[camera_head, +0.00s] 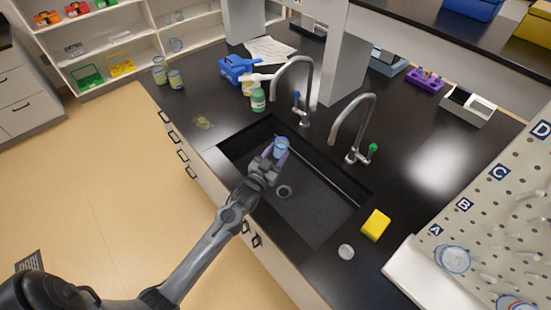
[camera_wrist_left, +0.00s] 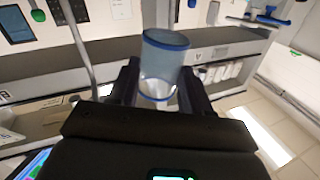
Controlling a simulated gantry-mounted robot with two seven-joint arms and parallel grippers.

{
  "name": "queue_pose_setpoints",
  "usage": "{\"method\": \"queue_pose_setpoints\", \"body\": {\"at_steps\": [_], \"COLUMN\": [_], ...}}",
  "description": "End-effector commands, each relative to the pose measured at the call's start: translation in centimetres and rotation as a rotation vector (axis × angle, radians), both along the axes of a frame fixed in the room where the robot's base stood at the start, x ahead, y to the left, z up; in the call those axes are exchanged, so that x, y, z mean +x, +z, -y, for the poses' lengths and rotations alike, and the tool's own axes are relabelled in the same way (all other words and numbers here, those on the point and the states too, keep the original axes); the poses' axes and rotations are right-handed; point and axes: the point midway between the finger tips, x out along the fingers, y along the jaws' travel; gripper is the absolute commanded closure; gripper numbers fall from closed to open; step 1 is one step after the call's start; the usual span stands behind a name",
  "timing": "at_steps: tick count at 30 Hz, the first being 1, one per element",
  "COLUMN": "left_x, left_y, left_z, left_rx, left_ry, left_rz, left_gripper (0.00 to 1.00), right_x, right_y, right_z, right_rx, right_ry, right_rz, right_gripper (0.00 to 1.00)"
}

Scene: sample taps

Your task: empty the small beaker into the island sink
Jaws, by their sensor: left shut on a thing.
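My left gripper (camera_head: 270,165) is shut on the small beaker (camera_head: 281,148), a clear vessel with blue edging. It holds the beaker above the black island sink (camera_head: 318,212), toward the sink's far left part. The left wrist view shows the beaker (camera_wrist_left: 163,62) between the two fingers (camera_wrist_left: 160,88). I cannot tell clearly how far it is tilted or whether liquid is inside. The sink's round drain (camera_head: 284,191) is visible right of the gripper. My right gripper is not in view.
Two curved taps, one with a blue handle (camera_head: 296,96) and one with a green handle (camera_head: 373,148), stand behind the sink. A green bottle (camera_head: 258,100) stands behind left. A yellow sponge (camera_head: 376,225) and a pegboard (camera_head: 500,215) are at right. The sink basin is clear.

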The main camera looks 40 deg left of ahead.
Motion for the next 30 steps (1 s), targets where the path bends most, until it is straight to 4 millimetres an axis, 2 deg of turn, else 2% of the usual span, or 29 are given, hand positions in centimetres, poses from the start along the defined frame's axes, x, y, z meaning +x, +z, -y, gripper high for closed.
{"method": "queue_pose_setpoints", "body": {"at_steps": [5,24,25,30], "left_x": [-0.1,-0.2,-0.2,-0.2], "left_y": [-0.2,0.6,1.4,1.6], "left_z": [-0.3,-0.9,-0.9,-0.8], "left_rx": [0.239,1.366,1.401,1.602], "left_ry": [-0.002,0.001,0.0,0.0], "left_rz": [-0.042,-0.243,-0.252,-0.289], "left_gripper": [0.81,0.81,0.81,0.82], "right_x": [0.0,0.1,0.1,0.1], "right_y": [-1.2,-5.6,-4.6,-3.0], "right_z": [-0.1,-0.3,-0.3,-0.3], "right_rx": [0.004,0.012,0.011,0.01], "right_ry": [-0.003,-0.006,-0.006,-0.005], "right_rz": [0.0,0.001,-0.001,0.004], "right_gripper": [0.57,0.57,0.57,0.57]}}
